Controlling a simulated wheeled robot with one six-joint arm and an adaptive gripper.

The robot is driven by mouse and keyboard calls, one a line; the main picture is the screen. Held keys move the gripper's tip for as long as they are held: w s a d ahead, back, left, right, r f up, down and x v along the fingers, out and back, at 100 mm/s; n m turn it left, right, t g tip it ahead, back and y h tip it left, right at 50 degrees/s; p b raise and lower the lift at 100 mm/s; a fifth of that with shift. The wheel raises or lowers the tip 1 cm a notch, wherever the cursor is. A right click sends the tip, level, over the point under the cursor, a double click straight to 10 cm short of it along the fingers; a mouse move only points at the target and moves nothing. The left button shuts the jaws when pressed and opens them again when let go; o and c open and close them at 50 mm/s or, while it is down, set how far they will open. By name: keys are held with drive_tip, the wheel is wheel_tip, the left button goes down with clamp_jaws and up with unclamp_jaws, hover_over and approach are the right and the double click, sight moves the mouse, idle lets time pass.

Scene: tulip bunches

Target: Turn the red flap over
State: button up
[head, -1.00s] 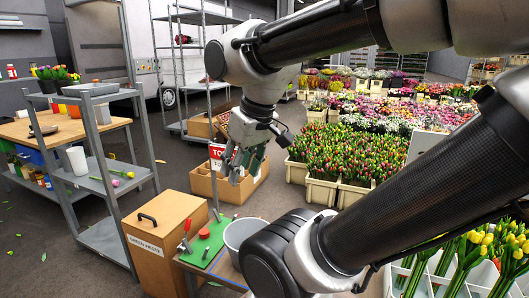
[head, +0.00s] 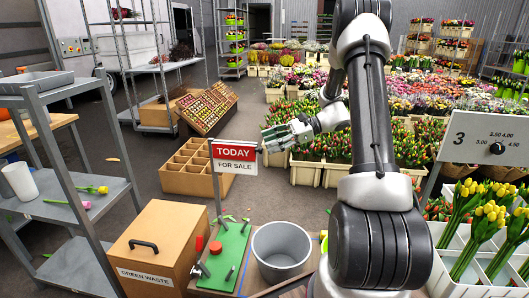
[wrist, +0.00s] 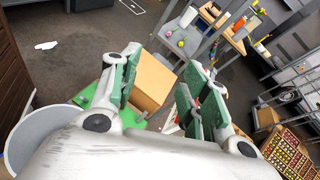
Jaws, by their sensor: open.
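The red flap (head: 234,152) reads TODAY and sits above a white FOR SALE panel (head: 235,167) on a thin grey post (head: 218,196). In the head view it faces me. My gripper (head: 268,140) is open, just right of the flap at about its height, with its green-padded fingers pointing left. I cannot tell whether a fingertip touches the flap's right edge. In the wrist view the open fingers (wrist: 158,78) are spread, with nothing visibly gripped. The sign is mostly hidden there.
A green mat (head: 232,250) with small tools and a grey bucket (head: 281,252) lie below the sign. A brown green-waste box (head: 153,250) stands left of them. A cardboard divider box (head: 193,172) is behind. Tulip crates (head: 305,172) stand behind right of the gripper.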

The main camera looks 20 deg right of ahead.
drive_tip(key=w+d+f+m+t+y, duration=0.1)
drive_tip(key=w+d+f+m+t, duration=0.5)
drive_tip(key=d+f, duration=0.25)
drive_tip(key=x, duration=0.7)
drive_tip(key=shift+a+f, duration=0.35)
drive_tip(key=shift+a, duration=0.1)
clamp_jaws()
